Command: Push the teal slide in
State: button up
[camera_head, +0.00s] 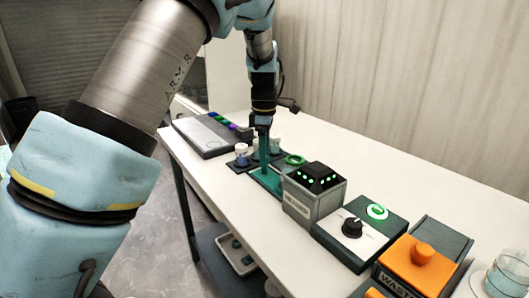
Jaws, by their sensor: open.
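The teal slide (268,181) lies on the white table near its middle, with a thin teal upright part (263,148) standing on it. My gripper (262,127) points down at the top of this upright part. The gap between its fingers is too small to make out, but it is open. I cannot tell whether the fingers touch the teal part. The right end of the slide runs close to a grey box (313,196) with green lights, which hides part of that area.
Small cups (242,155) stand on a dark tray left of the slide. A grey panel with coloured buttons (203,135) lies farther left. A black knob box (352,230) and an orange-lidded waste bin (415,262) stand to the right. A glass (510,272) is at the right edge.

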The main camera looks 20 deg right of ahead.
grip_shut()
dwell(0.4)
dwell(0.9)
